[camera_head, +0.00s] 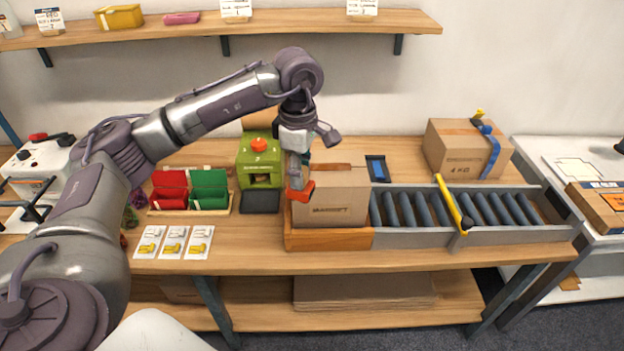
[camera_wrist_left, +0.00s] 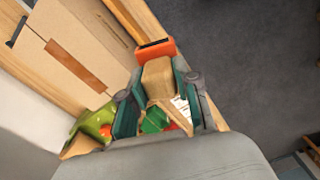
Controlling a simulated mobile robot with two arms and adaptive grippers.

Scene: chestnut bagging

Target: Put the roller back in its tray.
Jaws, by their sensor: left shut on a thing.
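My left gripper (camera_head: 297,165) is shut on the roller (camera_head: 299,190), which has an orange head. In the left wrist view the roller's tan handle (camera_wrist_left: 158,78) sits between the fingers of my gripper (camera_wrist_left: 158,98), with the orange head beyond it. The roller is in front of the left part of a cardboard box in the head view; I cannot tell whether they touch. A small dark tray with a blue inside (camera_head: 377,169) lies behind the conveyor. A dark flat pad (camera_head: 260,202) lies left of the box. Which one is the roller's tray is unclear. My right gripper is out of view.
The cardboard box (camera_head: 335,205) stands on a wooden platform (camera_head: 328,239) beside the roller conveyor (camera_head: 420,236). A yellow bar (camera_head: 452,204) crosses the conveyor. A green machine (camera_head: 259,163) and red and green holders (camera_head: 190,188) stand left. Another box (camera_head: 462,150) is at the back right.

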